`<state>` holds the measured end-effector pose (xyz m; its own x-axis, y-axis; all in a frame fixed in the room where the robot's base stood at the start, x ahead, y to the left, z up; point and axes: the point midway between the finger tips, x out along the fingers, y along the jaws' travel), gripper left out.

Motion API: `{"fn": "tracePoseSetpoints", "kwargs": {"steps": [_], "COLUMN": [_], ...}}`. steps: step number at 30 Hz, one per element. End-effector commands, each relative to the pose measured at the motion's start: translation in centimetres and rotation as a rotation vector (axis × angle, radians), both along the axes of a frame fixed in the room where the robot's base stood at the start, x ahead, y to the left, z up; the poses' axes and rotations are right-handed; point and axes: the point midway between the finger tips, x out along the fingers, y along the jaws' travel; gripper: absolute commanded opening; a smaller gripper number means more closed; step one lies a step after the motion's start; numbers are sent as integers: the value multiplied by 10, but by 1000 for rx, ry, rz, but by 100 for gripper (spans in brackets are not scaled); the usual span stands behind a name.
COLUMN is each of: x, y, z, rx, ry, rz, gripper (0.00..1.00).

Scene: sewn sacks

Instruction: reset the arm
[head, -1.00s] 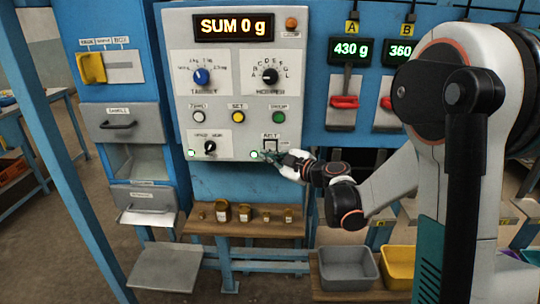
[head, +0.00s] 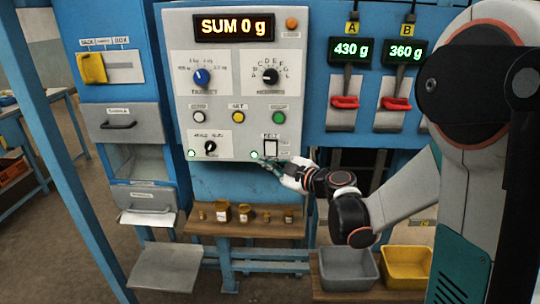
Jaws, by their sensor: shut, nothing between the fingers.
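My gripper (head: 266,161) is at the lower right corner of the grey control panel (head: 222,108), just below the BELT switch (head: 271,146). Its dark greenish fingers are small in this view and look closed and empty. I cannot tell whether the fingertips touch the panel. My arm reaches in from the right, with its wrist over the space below the panel and its large links covering the right side of the picture.
A grey bin (head: 346,262) and a yellow bin (head: 407,262) sit at lower right. Red levers (head: 345,102) hang below the displays. A blue post (head: 66,150) rises at left.

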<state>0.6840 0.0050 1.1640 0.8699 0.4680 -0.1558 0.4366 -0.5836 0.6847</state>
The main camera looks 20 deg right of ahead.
Motion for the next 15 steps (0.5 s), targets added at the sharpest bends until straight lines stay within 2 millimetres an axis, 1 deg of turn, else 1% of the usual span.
{"fn": "tracePoseSetpoints", "kwargs": {"steps": [5,8,11,15], "x": [-6,-19,-39,-73], "y": [6,17,31,46], "z": [3,8,14,18], "rx": [16,51,100,169], "ry": [35,111,224,388], "rz": [2,1,-12,-62], "gripper": [0,0,0,0]}}
